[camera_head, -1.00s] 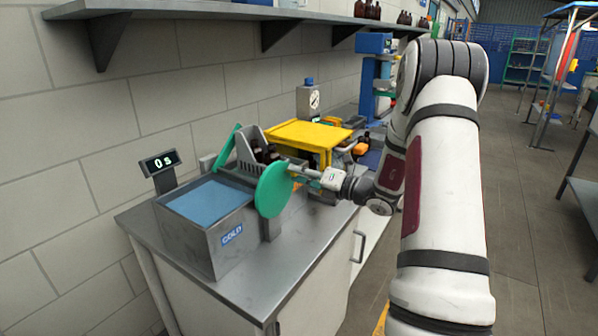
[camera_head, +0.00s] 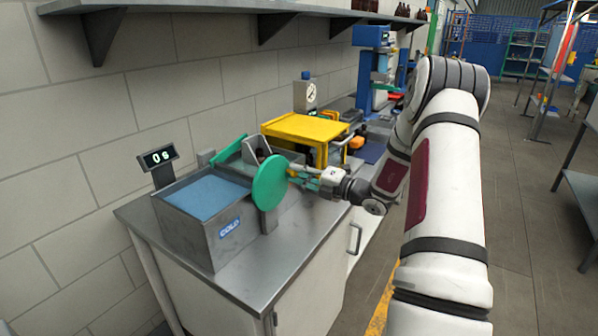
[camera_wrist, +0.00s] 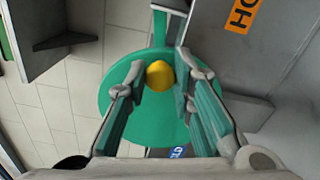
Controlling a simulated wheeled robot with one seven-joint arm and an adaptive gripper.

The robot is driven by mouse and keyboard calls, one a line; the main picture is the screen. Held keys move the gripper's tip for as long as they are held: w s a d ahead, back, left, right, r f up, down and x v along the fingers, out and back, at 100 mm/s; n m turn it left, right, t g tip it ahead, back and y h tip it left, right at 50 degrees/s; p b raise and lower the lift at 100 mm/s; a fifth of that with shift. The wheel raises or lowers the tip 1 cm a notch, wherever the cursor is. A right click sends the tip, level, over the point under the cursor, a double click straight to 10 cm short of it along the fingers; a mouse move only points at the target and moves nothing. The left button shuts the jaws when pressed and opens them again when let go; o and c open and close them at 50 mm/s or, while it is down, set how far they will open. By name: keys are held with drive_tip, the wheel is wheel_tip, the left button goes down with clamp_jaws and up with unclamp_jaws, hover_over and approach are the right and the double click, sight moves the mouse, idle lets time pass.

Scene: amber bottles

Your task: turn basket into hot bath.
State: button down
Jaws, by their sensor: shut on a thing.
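The grey basket (camera_head: 250,153) shows only in part behind the disc, low, beside a green bar (camera_head: 229,149). Its bottles are mostly hidden.
The cold bath (camera_head: 207,197) holds blue liquid, left of the disc. A display (camera_head: 159,157) reading 0 s stands behind it. A yellow box-like frame (camera_head: 305,128) stands behind my gripper. The counter (camera_head: 260,262) is clear in front. A shelf (camera_head: 200,8) hangs above.

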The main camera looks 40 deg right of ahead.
drive_tip(key=shift+d+f+m, duration=0.15)
drive_tip(key=shift+f+m, duration=1.05)
drive_tip(key=shift+m, duration=0.6)
drive_tip(key=shift+f+m+p, duration=0.15)
drive_tip(key=shift+m+p, duration=0.15)
drive_tip(key=c, duration=1.4)
unclamp_jaws()
drive_tip(key=v, duration=1.2)
